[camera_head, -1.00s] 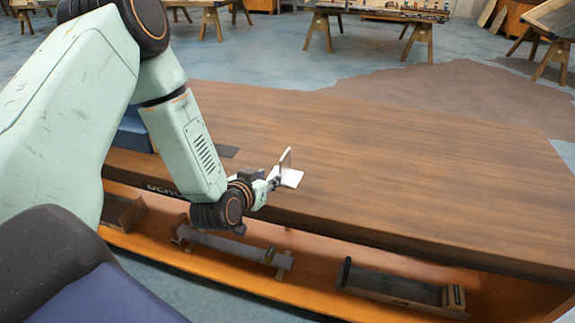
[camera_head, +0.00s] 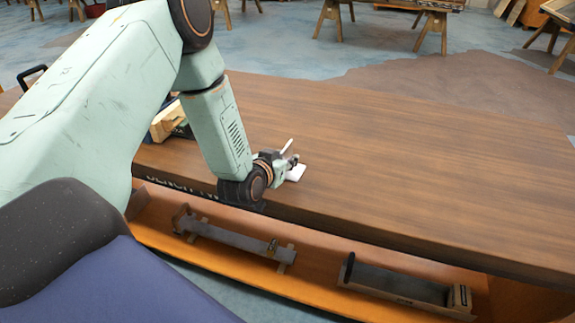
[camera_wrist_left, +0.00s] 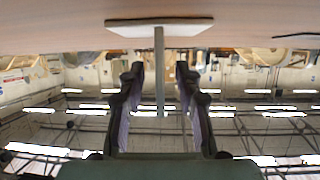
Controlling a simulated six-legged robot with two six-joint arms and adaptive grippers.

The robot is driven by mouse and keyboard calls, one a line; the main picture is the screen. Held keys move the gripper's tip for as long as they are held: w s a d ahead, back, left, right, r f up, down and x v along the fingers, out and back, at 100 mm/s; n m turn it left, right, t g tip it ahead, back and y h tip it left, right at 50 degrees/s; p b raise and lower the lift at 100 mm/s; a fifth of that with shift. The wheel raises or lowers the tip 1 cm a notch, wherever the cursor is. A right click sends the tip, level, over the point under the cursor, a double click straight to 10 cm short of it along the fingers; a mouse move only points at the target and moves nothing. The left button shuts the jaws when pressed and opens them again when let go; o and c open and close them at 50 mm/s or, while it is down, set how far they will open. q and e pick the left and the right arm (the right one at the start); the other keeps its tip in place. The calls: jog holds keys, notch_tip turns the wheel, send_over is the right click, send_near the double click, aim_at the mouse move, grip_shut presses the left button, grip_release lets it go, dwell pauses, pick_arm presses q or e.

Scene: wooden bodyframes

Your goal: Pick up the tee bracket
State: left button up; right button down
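The tee bracket is white, with a flat plate (camera_head: 296,173) lying on the bench top and a thin stem (camera_head: 287,145) rising from it. In the left wrist view the picture is inverted: the plate (camera_wrist_left: 160,26) is at the top and the stem (camera_wrist_left: 159,85) hangs down from it. My left gripper (camera_head: 287,162) is at the bracket and hides part of it in the head view. In the wrist view its fingers (camera_wrist_left: 158,72) are open, one on each side of the stem, with a visible gap to both. My right gripper is not in view.
The brown wooden bench (camera_head: 420,170) is clear to the right of the bracket. A wooden item (camera_head: 167,120) stands behind my arm at the left. Below, an orange shelf (camera_head: 310,285) holds dark metal pieces (camera_head: 400,284). Trestle tables stand far back.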

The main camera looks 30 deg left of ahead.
pick_arm(q)
jog(key=shift+x, duration=1)
jog(key=shift+s+d+r, duration=0.15)
jog(key=shift+s+r, duration=0.05)
jog(key=shift+r, duration=0.15)
jog(key=shift+w+a+f, duration=0.25)
jog(key=shift+f, duration=0.1)
jog(key=c, duration=0.4)
jog(key=shift+s+d+r, duration=0.1)
jog(key=shift+r, duration=0.05)
grip_shut()
jog(key=shift+s+d+r, duration=0.1)
